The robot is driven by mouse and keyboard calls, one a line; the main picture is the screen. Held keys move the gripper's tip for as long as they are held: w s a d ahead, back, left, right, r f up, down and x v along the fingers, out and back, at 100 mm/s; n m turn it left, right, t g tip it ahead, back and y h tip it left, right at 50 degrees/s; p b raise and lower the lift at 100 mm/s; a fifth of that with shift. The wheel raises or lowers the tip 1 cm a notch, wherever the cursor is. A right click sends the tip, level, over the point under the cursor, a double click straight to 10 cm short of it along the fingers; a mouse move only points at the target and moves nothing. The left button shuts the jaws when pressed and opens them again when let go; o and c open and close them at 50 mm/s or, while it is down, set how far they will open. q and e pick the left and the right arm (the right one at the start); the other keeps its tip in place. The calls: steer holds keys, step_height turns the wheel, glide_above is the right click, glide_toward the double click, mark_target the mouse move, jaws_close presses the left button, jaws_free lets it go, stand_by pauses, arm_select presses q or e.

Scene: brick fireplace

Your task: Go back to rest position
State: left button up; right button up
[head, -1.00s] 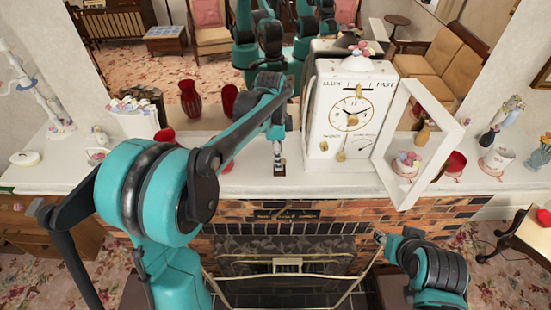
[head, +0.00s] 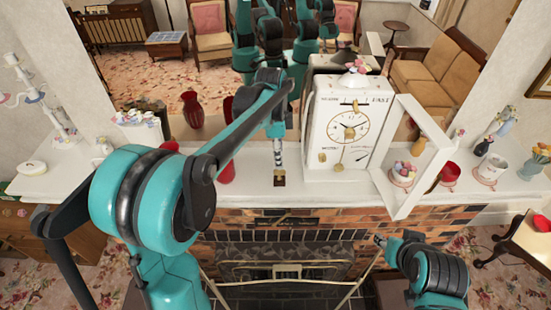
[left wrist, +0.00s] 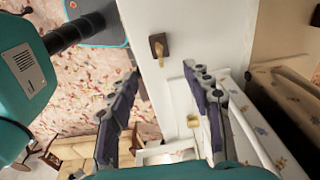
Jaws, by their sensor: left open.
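The white clock (head: 347,125) stands on the white mantel (head: 60,185), its glass-framed door (head: 415,160) swung open to the right. My left gripper (head: 279,165) hangs in front of the mantel's middle, left of the clock. In the left wrist view its two fingers (left wrist: 162,75) are spread wide with nothing between them. A small brown and brass object (left wrist: 159,46) lies on a white surface beyond the fingertips; it also shows below the gripper in the head view (head: 279,181). My right gripper (head: 380,241) is low at the right, in front of the fireplace; its jaws are too small to judge.
Red vases (head: 193,109) stand left of the clock, one partly behind my left arm. The brick fireplace (head: 440,220) is below the mantel.

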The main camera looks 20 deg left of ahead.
arm_select(q)
steer(key=shift+r, duration=0.5)
steer(key=s+a+f+n+t+y, duration=0.1)
steer(key=s+n+t, duration=0.3)
steer(key=s+n, duration=0.4)
steer(key=s+a+f+n+t, duration=0.1)
steer(key=s+f+n+t, duration=0.15)
steer(key=s+n, duration=0.6)
step_height(320, 180, down, 33)
steer(key=m+b, duration=0.1)
steer(key=b, duration=3.3)
steer(key=shift+s+a+r+m, duration=0.15)
steer(key=shift+s+m, duration=0.2)
steer(key=shift+t, duration=0.25)
